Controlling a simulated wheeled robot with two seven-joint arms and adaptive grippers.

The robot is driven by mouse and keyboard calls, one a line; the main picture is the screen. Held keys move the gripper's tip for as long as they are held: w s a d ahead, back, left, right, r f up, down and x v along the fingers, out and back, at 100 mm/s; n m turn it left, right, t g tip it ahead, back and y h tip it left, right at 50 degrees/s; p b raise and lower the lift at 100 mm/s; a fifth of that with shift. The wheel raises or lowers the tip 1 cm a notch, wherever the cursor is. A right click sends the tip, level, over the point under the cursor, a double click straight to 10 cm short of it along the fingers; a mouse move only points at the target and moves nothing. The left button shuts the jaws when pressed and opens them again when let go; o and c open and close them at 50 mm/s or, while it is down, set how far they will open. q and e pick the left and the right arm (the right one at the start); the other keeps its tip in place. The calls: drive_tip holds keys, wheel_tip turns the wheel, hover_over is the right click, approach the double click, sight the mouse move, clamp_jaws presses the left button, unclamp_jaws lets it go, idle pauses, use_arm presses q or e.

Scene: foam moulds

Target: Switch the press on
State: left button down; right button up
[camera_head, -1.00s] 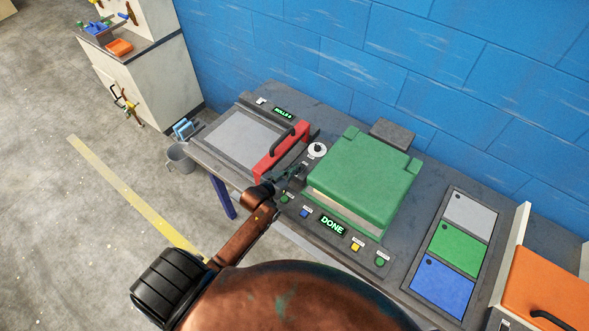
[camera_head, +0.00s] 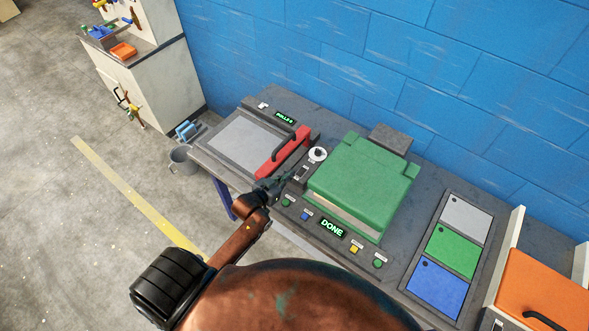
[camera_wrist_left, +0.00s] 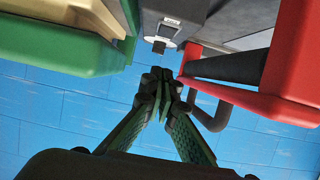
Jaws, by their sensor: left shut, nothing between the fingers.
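A small switch (camera_head: 302,172) with a pale plate sits on the panel left of the lid, below a white round dial (camera_head: 317,154). In the left wrist view the switch (camera_wrist_left: 160,44) shows a dark lever just beyond my fingertips. My left gripper (camera_head: 288,177) is shut and empty, its tips close to the switch with a small gap. I cannot tell which way the switch is set. My right gripper is not in view.
A roller machine with a red handled bar (camera_head: 283,152) stands left of my gripper, close to it. Green, blue and yellow buttons line the press's front edge. A tray with grey, green and blue panels (camera_head: 441,246) lies to the right. A blue wall is behind.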

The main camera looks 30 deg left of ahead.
use_arm(q)
drive_tip(key=v, duration=0.2)
drive_tip(key=f+v, duration=0.1)
drive_tip(key=v, duration=0.2)
drive_tip(key=shift+s, duration=0.45)
drive_tip(key=s+d+f+g+y, duration=0.15)
drive_tip(key=s+g, duration=0.35)
drive_tip(key=s, duration=0.7)
drive_tip(key=s+d+f+g+y, duration=0.15)
drive_tip(key=s+g, duration=0.35)
drive_tip(key=s, duration=0.7)
wheel_tip(320, 180, down, 31)
drive_tip(key=s+d+g+h+b, duration=0.1)
drive_tip(key=s+b, duration=0.1)
drive_tip(key=b, duration=0.3)
drive_tip(key=s+f+g+b, duration=0.1)
drive_tip(key=s+f+b, duration=0.2)
drive_tip(key=s+f, duration=1.7)
wheel_tip(320, 180, down, 4)
drive_tip(key=shift+d+f+g+h, duration=0.1)
drive_tip(key=shift+d+g+h, duration=0.1)
drive_tip(key=shift+g+h, duration=0.15)
